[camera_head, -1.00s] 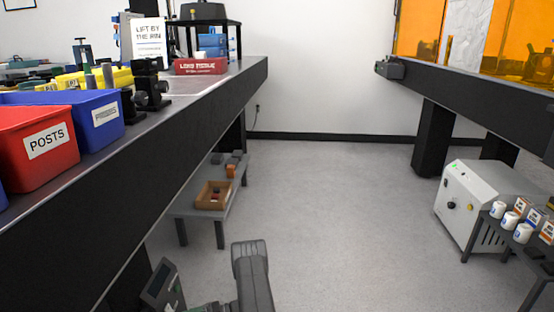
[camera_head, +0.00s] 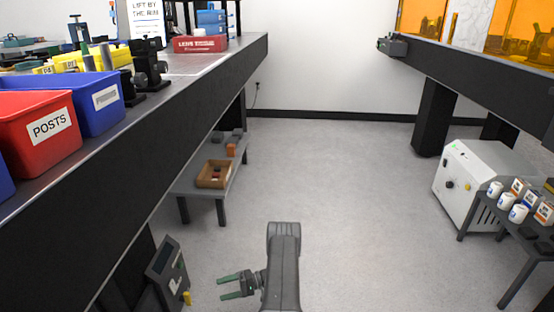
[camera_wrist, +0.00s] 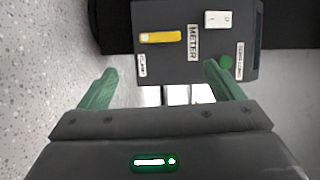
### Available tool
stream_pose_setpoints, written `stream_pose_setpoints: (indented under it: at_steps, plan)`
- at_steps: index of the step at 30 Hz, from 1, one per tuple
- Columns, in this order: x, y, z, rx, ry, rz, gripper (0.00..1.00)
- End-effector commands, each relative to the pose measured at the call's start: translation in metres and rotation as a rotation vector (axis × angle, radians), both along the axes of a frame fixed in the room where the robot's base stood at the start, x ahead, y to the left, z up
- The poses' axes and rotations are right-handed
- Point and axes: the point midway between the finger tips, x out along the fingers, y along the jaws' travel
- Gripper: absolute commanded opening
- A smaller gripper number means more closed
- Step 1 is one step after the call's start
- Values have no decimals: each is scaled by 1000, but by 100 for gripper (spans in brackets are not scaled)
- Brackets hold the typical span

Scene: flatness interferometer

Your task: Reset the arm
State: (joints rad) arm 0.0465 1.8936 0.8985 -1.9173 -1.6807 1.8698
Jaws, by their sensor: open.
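My gripper (camera_head: 238,286) is at the bottom of the head view, over the open floor, with its two green fingers apart and nothing between them. My dark arm link stands to its right. In the wrist view my gripper (camera_wrist: 155,90) also shows open and empty. Beyond its fingertips is a dark meter box (camera_wrist: 190,20) with a yellow part, a white switch, a green button and a METER label. In the head view the meter (camera_head: 166,270) is left of my gripper, apart from it.
A long dark bench (camera_head: 150,150) runs along the left with red and blue bins (camera_head: 40,125). A low grey table (camera_head: 182,185) holds a wooden tray (camera_head: 213,174). A white cabinet (camera_head: 470,180) and a small table (camera_head: 500,225) with cups stand at right. The middle floor (camera_head: 330,180) is clear.

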Motion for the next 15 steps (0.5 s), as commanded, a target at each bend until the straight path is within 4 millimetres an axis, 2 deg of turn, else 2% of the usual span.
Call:
stream_pose_setpoints:
  at_steps: [15]
  plan:
    - [-33,101,-3,1,0,3,87]
